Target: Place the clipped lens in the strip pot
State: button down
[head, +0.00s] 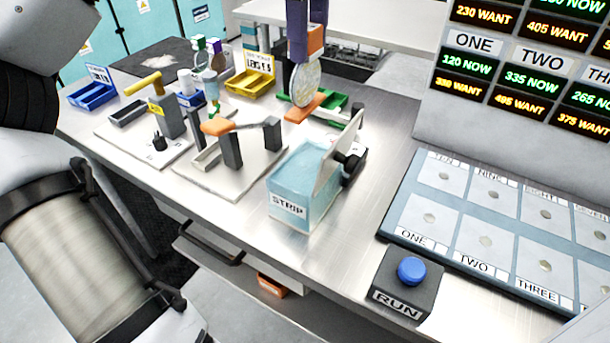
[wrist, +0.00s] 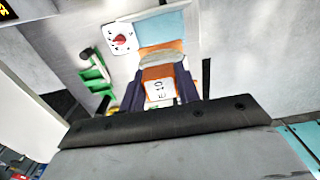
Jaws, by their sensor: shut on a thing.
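My gripper (head: 306,46) is shut on the orange clip block (head: 316,40) of the clipped lens (head: 305,85). The round, pale lens hangs below the fingers, with another orange piece (head: 304,107) at its lower edge. In the wrist view my gripper (wrist: 160,92) has its dark fingers on both sides of the clip block, whose label reads E 10, and the lens (wrist: 162,57) lies beyond.
An orange-topped stand (head: 217,127) on a white plate is left of the pot. Yellow (head: 250,82), green (head: 330,103) and blue (head: 93,95) trays are farther back. A RUN button (head: 411,270) and numbered pad board (head: 480,225) are right. Bare bench lies between pot and board.

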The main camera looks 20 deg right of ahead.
aim_at(308, 105)
notch_tip(308, 105, down, 20)
jog(key=b, duration=0.1)
dwell(0.4)
jog(key=shift+f+b, duration=0.1)
jog(key=shift+b, duration=0.25)
jog(key=c, duration=1)
grip_release()
notch_tip(308, 105, up, 12)
jog(key=shift+r, duration=0.2)
